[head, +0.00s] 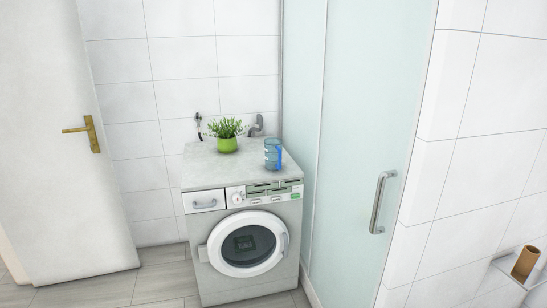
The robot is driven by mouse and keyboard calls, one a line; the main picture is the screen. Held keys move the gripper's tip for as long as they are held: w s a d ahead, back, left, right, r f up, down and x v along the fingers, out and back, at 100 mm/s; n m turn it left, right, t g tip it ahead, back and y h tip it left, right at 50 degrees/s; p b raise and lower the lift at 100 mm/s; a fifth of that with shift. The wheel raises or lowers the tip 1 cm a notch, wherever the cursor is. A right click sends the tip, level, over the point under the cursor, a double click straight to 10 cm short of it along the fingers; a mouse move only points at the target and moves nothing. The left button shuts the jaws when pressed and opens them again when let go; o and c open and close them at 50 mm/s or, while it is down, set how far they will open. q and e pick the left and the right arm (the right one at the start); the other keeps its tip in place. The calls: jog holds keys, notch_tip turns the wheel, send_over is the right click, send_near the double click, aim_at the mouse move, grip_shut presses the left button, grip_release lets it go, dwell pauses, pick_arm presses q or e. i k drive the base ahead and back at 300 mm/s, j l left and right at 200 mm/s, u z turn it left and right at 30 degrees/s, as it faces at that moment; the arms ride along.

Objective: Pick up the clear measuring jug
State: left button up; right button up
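The clear measuring jug (271,155) stands upright on top of the washing machine (208,171), near the right side of its top. It looks bluish and see-through, with a blue handle on its right. Neither of my grippers shows in the head view, and nothing is seen touching the jug.
A green potted plant (227,143) stands left of the jug on the machine. A glass shower door (365,150) with a metal handle (381,203) is to the right. A white door (65,150) is at the left. Tiled floor (160,278) shows between door and machine.

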aim_at(272, 145)
jog(key=i+j+z, duration=0.1)
jog(key=i+z, duration=0.25)
jog(key=i, duration=0.7)
